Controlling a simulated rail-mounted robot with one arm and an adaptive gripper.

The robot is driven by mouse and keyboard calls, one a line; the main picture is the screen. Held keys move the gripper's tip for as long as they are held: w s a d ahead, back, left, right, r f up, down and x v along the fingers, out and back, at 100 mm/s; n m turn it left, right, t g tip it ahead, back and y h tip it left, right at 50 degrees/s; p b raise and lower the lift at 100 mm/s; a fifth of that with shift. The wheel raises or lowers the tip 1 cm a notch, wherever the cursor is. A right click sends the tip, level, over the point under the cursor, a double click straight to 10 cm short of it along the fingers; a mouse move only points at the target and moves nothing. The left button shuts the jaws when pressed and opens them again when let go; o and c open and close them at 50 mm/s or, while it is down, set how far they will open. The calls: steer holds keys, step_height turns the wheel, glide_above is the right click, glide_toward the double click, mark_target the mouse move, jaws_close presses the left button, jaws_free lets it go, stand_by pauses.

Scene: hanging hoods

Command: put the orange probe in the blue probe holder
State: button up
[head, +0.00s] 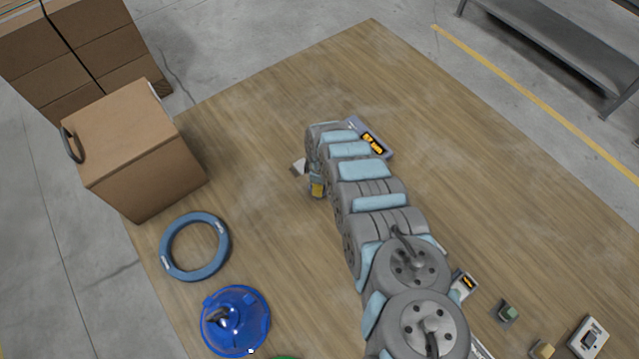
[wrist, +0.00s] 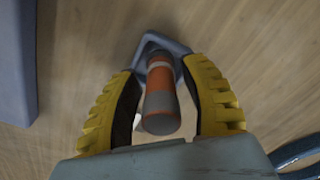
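In the wrist view, the orange probe (wrist: 159,94), a cylinder with orange and grey bands, stands between my gripper's yellow fingers (wrist: 165,100). The fingers are apart, with a gap on each side of the probe. A grey-blue angular bracket (wrist: 149,42) shows around the probe's far end; I cannot tell whether they touch. In the head view, a yellow finger of my gripper (head: 317,187) shows under the end of my arm, and the arm hides the probe. I cannot say for sure which thing is the blue probe holder. A blue round domed piece (head: 236,320) sits at the lower left.
A blue ring (head: 165,246) lies near a cardboard box (head: 140,155) at the left. A device with an orange display (head: 374,141) lies beside my arm. Small devices (head: 588,338) lie at the lower right. The upper wooden floor (head: 350,70) is clear.

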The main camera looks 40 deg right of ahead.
steer(key=shift+w+r, duration=0.1)
steer(key=shift+r, duration=0.35)
steer(key=shift+s+r, duration=0.2)
steer(key=shift+r, duration=1.25)
steer(key=shift+w+d+r, duration=0.1)
steer(key=shift+r, duration=0.7)
steer(key=shift+s+r, duration=0.2)
steer(key=shift+r, duration=3.1)
